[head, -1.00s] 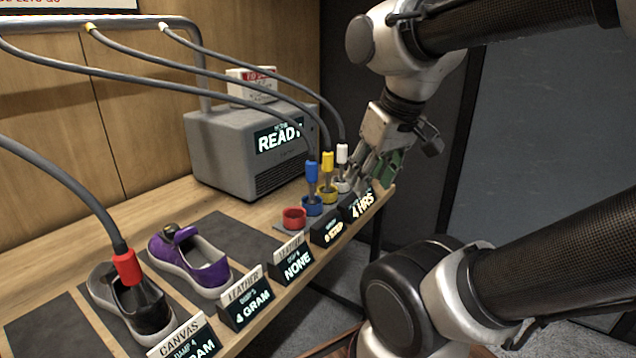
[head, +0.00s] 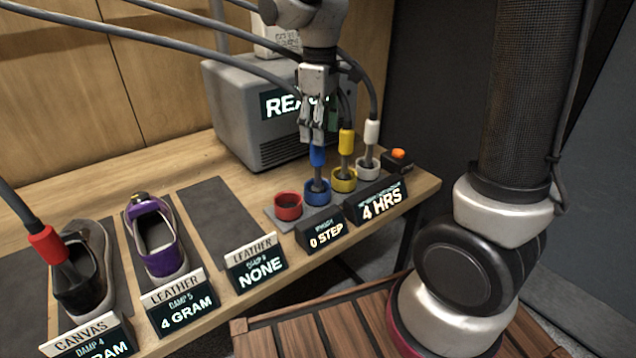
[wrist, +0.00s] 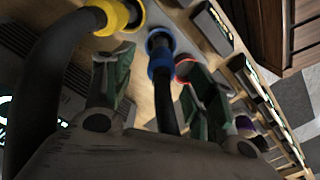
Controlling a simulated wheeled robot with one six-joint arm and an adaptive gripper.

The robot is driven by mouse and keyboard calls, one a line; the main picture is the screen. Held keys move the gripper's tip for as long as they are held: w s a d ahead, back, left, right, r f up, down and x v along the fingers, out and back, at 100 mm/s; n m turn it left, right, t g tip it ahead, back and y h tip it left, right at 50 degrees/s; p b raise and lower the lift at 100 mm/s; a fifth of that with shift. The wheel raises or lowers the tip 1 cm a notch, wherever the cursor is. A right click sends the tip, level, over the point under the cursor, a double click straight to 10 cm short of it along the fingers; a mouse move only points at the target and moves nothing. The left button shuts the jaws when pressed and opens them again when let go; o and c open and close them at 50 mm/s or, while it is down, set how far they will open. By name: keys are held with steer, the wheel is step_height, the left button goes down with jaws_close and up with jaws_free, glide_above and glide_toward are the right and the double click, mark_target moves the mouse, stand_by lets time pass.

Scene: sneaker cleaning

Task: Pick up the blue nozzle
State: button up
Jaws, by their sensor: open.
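The blue nozzle (head: 317,156) stands upright in its blue ring holder (head: 316,196) on the bench. My gripper (head: 318,138) is right above it, pointing down, with its fingertips around the top of the nozzle. In the wrist view the blue nozzle (wrist: 161,62) and its dark hose lie between the two green-padded fingers of my gripper (wrist: 155,85). The fingers are apart and do not clearly touch the nozzle or hose. Part of the nozzle's top is hidden by the fingers in the head view.
The yellow nozzle (head: 346,142) and white nozzle (head: 371,132) stand close on the right. An empty red holder (head: 288,206) is at left. The red nozzle (head: 46,244) sits in a black sneaker (head: 84,270). A grey machine (head: 235,110) stands behind.

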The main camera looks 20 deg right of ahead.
mark_target(317, 154)
steer(key=f, duration=0.5)
steer(key=shift+w+a, duration=0.1)
steer(key=shift+a, duration=0.15)
jaws_close()
